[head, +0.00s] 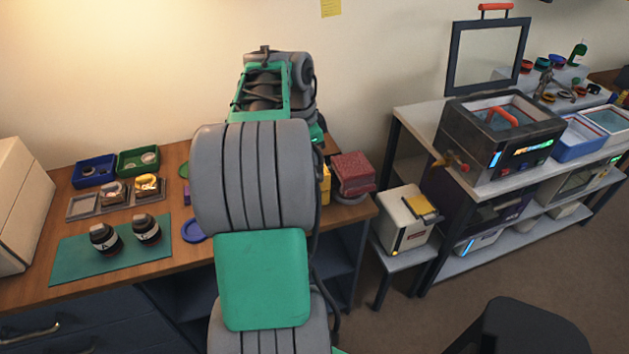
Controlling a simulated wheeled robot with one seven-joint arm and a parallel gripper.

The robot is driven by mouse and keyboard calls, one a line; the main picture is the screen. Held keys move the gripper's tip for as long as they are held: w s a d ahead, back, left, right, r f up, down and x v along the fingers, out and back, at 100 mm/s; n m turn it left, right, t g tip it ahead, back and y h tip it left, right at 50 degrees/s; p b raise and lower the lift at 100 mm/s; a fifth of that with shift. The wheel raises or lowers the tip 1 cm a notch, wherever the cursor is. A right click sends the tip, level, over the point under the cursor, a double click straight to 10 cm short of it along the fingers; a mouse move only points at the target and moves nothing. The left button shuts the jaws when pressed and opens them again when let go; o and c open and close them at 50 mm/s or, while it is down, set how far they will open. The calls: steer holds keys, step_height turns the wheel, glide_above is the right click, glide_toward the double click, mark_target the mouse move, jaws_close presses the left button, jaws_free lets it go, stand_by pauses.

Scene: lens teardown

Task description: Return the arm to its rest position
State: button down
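My arm rises through the middle of the head view, with grey ribbed joints and green links. It reaches up over the right part of the wooden desk. Its far end is folded near the wall, and my gripper's fingers are hidden behind the arm's own links. I cannot see whether the gripper is open or shut, or whether it holds anything.
On the desk (25,292), two dark lens barrels (105,239) (147,230) stand on a green mat (72,262). Behind are a grey tray (82,207), a blue bin (94,171) and a green bin (138,161). A metal bench (405,118) stands right; a dark chair (530,328) is in front.

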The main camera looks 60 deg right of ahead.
stand_by(0.3)
steer(key=w+a+f+n, duration=0.2)
steer(key=a+f+n, duration=0.7)
steer(key=n, duration=0.4)
steer(key=w+a+r+n+t, duration=0.1)
steer(key=w+a+r+n, duration=0.1)
steer(key=a, duration=0.9)
steer(key=w+a+r+n+t+y, duration=0.1)
steer(key=w+a+n, duration=0.4)
steer(key=a, duration=0.7)
steer(key=w+a+r+n+t, duration=0.3)
steer(key=a+n, duration=0.4)
steer(key=a, duration=0.4)
steer(key=shift+w+a+r+y, duration=0.15)
steer(key=shift+w+r+y, duration=0.1)
steer(key=shift+y, duration=0.05)
